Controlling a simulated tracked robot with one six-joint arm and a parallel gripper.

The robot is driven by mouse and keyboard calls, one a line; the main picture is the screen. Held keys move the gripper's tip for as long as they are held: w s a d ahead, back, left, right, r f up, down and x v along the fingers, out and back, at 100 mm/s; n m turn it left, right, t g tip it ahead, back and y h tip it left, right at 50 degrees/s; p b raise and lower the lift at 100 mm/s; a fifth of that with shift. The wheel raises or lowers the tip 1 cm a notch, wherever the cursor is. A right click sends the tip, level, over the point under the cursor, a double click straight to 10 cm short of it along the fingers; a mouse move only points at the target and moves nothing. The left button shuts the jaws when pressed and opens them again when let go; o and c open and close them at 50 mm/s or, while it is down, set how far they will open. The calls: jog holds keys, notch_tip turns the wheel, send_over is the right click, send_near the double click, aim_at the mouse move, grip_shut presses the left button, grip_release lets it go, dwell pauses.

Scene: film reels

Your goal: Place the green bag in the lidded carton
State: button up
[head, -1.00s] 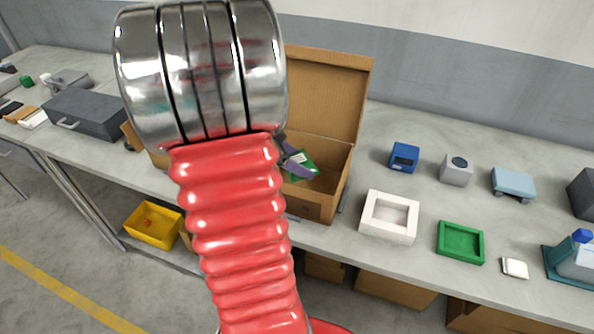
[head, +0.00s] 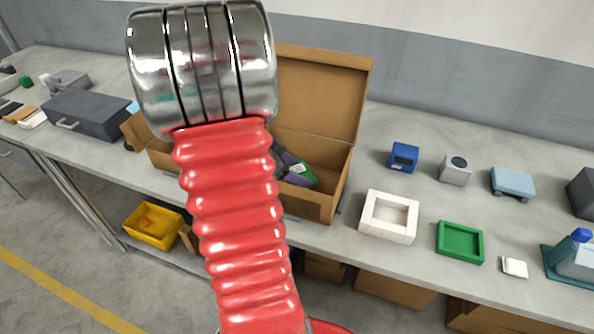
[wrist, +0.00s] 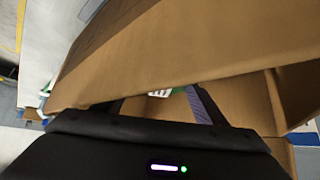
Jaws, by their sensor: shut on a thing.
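The lidded carton (head: 311,202) is a brown cardboard box on the bench with its lid (head: 322,95) raised at the back. The green bag (head: 304,173) shows as a small green patch inside the carton opening, with a white mark, next to a purple-grey finger. My gripper (head: 290,172) reaches down into the carton and is shut on the bag; my red arm hides most of it. In the wrist view, a carton flap (wrist: 190,60) covers much of the picture, and a sliver of the green bag (wrist: 160,93) shows between the fingers.
Right of the carton are a white tray (head: 371,221), a green tray (head: 461,258) and a blue device (head: 403,157). A dark grey case (head: 88,116) lies to the left. A yellow bin (head: 153,246) sits below the bench.

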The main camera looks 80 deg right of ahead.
jog(key=shift+f, duration=0.25)
jog(key=shift+a+f, duration=0.25)
jog(key=shift+f, duration=0.2)
jog(key=o, duration=0.9)
jog(key=shift+s, duration=0.1)
jog(key=shift+c, duration=0.2)
jog(key=shift+r, duration=0.6)
jog(key=v, duration=1.2)
jog(key=shift+d+r, duration=0.25)
jog(key=shift+d, duration=0.05)
